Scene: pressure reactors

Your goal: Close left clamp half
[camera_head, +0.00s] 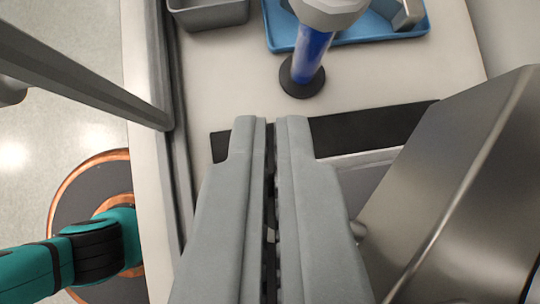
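My gripper (271,122) reaches up the middle of the view. Its two long grey fingers lie almost together, with only a narrow dark gap and nothing seen held between them. A large shiny metal body (465,190) stands close to the right of the fingers. I cannot tell whether it is part of the reactor. A small rounded metal part (358,231) shows beside the right finger, mostly hidden. I cannot make out the left clamp half; the fingers cover much of the lower middle.
A blue cylinder with a white top and black foot (302,82) stands ahead on the pale bench (225,80). Behind it are a blue tray (365,38) and a grey bin (210,14). A grey bar (85,82) crosses at left.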

